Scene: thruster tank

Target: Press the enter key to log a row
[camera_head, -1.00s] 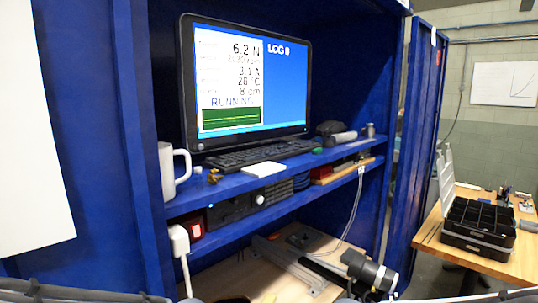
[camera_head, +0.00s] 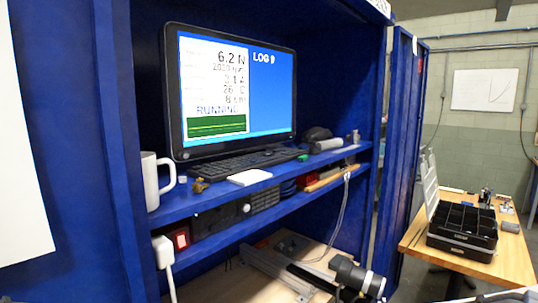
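A black keyboard (camera_head: 246,165) lies on the upper blue shelf (camera_head: 215,190), below the monitor (camera_head: 235,90). The enter key is too small to pick out. The monitor reads 6.2 N, RUNNING, and a LOG count whose digit is blurred. Neither of my grippers shows in the head view. Only small dark pieces, perhaps of my arms, show at the bottom edge.
A white mug (camera_head: 155,180) stands at the shelf's left end. A white pad (camera_head: 250,177) lies in front of the keyboard. A dark mouse-like item (camera_head: 316,134) is at its right. A black organizer box (camera_head: 463,229) sits on a wooden table (camera_head: 512,258) at right.

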